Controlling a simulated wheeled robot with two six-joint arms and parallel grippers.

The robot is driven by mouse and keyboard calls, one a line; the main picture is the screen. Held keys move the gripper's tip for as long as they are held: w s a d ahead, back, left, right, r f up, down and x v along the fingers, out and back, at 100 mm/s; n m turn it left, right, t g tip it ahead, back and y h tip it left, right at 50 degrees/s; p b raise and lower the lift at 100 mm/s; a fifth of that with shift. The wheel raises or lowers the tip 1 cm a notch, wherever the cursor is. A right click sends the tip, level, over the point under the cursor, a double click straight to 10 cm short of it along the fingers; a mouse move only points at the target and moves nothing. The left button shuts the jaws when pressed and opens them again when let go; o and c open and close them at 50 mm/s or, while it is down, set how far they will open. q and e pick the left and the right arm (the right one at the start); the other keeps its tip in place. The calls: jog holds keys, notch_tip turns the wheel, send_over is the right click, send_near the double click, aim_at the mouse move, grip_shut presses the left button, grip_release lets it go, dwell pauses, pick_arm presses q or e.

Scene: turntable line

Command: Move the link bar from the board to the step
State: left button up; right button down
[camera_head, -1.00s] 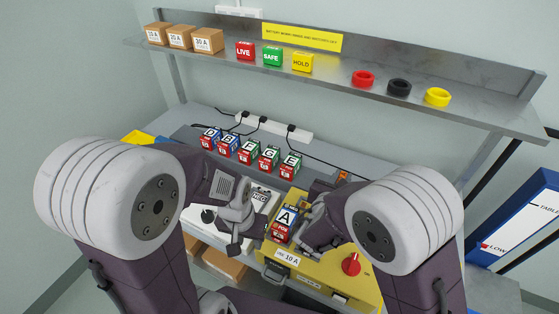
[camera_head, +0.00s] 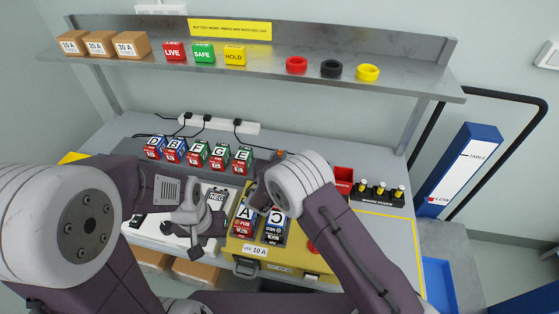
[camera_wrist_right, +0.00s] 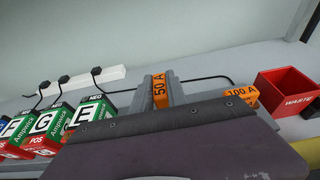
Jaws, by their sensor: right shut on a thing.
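My right gripper (camera_wrist_right: 160,80) is shut on an orange bar marked 50 A (camera_wrist_right: 158,92), seen between its fingers in the wrist view. I take this to be the link bar. A second orange piece marked 100 A (camera_wrist_right: 243,94) lies to the right, apart from the gripper. In the head view my right forearm hides most of the right gripper and the bar. My left gripper (camera_head: 198,235) is near the white NEG block (camera_head: 217,196); its finger gap is not clear. I cannot make out the board or the step for sure.
Several labelled battery blocks (camera_head: 198,154) stand in a row at the back, left of my right gripper. Blocks A (camera_head: 243,218) and C (camera_head: 274,226) stand on the yellow unit (camera_head: 250,249). A red waste bin (camera_wrist_right: 287,92) is at the right. A metal shelf (camera_head: 270,66) spans above.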

jog(key=shift+f, duration=0.85)
jog(key=shift+w+f, duration=0.1)
jog(key=shift+f, duration=0.35)
